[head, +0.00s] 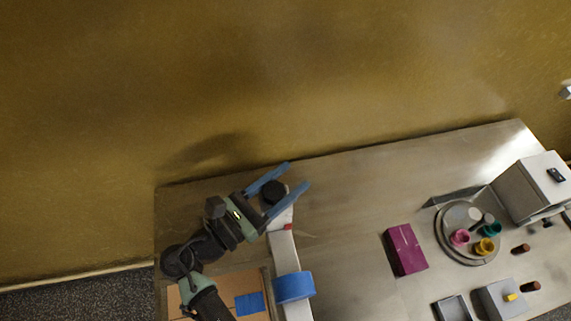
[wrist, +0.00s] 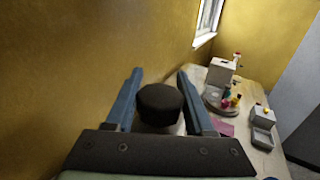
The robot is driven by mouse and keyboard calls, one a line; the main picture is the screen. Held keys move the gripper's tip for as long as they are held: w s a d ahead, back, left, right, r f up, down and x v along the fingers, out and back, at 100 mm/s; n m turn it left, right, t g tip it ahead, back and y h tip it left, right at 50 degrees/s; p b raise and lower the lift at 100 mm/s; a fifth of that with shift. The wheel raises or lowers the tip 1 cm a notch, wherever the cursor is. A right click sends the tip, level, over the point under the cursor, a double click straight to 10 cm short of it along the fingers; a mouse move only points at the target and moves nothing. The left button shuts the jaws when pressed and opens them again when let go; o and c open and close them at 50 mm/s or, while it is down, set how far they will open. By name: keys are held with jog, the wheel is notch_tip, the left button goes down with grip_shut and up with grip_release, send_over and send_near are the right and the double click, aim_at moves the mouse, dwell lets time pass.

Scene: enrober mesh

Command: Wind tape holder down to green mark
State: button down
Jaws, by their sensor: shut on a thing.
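A black round knob (head: 272,192) stands at the top end of a white rail (head: 285,254) on the left of the table. It also shows in the wrist view (wrist: 159,101). A blue roll or block (head: 294,287), seemingly the tape holder, sits lower on the rail. A small red mark (head: 287,227) lies on the rail between knob and roll. I cannot make out a green mark. My gripper (head: 297,175) has its blue fingers on both sides of the knob, shut on it. In the wrist view the fingertips (wrist: 159,71) reach past the knob.
A cardboard-coloured box with a blue patch (head: 250,303) is left of the rail. A magenta box (head: 405,249), a round tray (head: 446,246) with colourful cups, and grey machines (head: 535,187) stand to the right. The table between rail and magenta box is clear. A yellow wall (head: 280,80) rises behind.

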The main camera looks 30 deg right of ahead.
jog(key=shift+r, duration=0.1)
dwell(0.3)
jog(key=shift+c, duration=1.4)
grip_release()
jog(key=shift+a, duration=0.1)
jog(key=shift+s+a+f, duration=0.1)
jog(key=shift+a+f, duration=0.1)
jog(key=shift+a, duration=0.1)
jog(key=b+v, duration=0.4)
jog(key=v, duration=0.8)
jog(key=shift+r, duration=0.2)
